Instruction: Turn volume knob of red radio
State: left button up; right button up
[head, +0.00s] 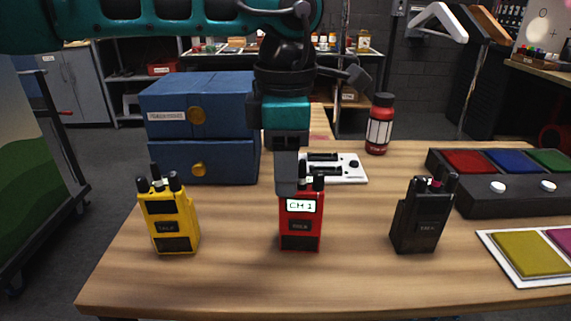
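The red radio (301,226) stands upright on the wooden table, in the middle of the head view. Its small screen reads CH 1, with a TALK button below. My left gripper (287,184) points straight down from above, its grey fingertip at the top left of the red radio and overlapping it in the picture. I see the fingers edge-on, so their gap and any contact with a knob are hidden. A dark knob (318,182) shows at the radio's top right. The top left of the radio is hidden behind the finger. My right gripper is not in view.
A yellow radio (173,220) stands to the left and a black radio (422,218) to the right. Behind are blue drawers (200,120), a white panel (345,170) and a red bottle (379,125). A dark button box (470,198) stands at right. The table front is clear.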

pick_arm(q)
grip_shut()
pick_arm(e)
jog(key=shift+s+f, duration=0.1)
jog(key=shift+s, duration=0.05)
pick_arm(q)
jog(key=shift+n, duration=0.7)
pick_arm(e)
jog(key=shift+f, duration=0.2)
pick_arm(q)
grip_release()
notch_tip(320, 180, up, 13)
jog(key=p, duration=0.2)
jog(key=shift+s, duration=0.15)
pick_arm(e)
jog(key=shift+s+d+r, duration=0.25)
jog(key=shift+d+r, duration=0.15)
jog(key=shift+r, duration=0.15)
